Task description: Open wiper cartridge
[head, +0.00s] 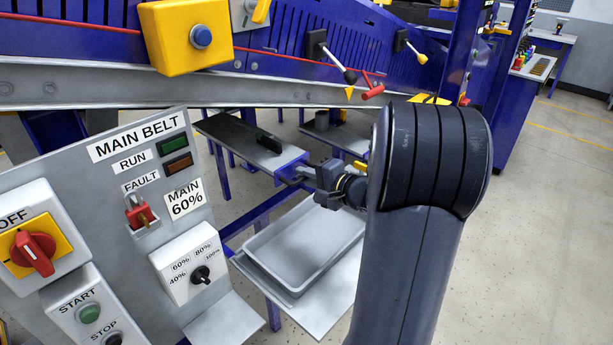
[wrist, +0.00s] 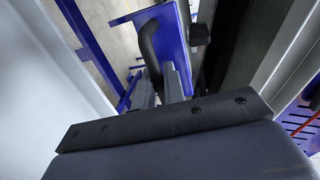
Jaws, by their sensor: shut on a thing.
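A flat grey-topped unit with a blue edge (head: 262,172), which appears to be the wiper cartridge, extends below the conveyor frame in the head view. A black block stands on its top. In the wrist view its blue face (wrist: 176,28) carries a dark curved handle (wrist: 150,45). My gripper (head: 291,178) is at the near blue end of this unit. In the wrist view my gripper (wrist: 160,84) has its grey fingers closed around the handle. The exact contact is partly hidden by the fingers. How far the cartridge stands out cannot be told.
A grey tray (head: 262,274) lies below my gripper. The main belt control panel (head: 118,178) stands at the left, close to my arm. The conveyor's long grey rail (head: 90,85) and levers (head: 340,68) are above. Clear floor (head: 550,230) lies at the right.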

